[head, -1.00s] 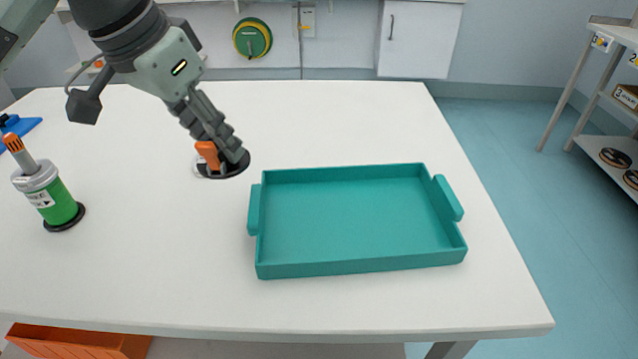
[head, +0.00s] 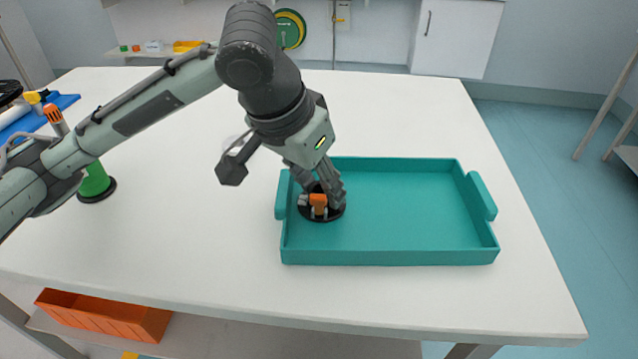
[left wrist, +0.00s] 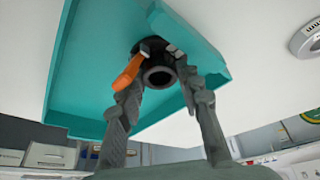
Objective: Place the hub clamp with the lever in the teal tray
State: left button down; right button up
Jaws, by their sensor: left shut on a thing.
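The teal tray (head: 420,215) lies on the white table, with a raised handle at each short end. My left gripper (head: 321,200) is over the tray's left part, pointing down. It is shut on the hub clamp (head: 328,215), a black round piece with an orange lever (head: 318,201). In the left wrist view the clamp (left wrist: 159,76) sits between the two fingertips, its orange lever (left wrist: 128,72) sticking out to one side. The clamp is inside the tray's outline, low by its left wall; whether it touches the floor I cannot tell. My right gripper is not in view.
A green cylinder (head: 95,181) on a black base stands at the left, partly behind my left arm. A blue board (head: 62,103) lies at the table's far left. An orange bin (head: 105,315) is below the table. The table front is clear.

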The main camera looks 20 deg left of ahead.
aim_at(307, 214)
pick_arm(q)
jog(key=c, duration=1)
grip_release()
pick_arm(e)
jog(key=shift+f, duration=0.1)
pick_arm(q)
jog(key=shift+p+v, duration=0.75)
jog(key=shift+v, duration=3.05)
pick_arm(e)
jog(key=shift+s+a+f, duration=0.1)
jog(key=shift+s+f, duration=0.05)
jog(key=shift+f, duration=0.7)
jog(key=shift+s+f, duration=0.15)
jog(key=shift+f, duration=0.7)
pick_arm(q)
jog(key=shift+d, duration=0.1)
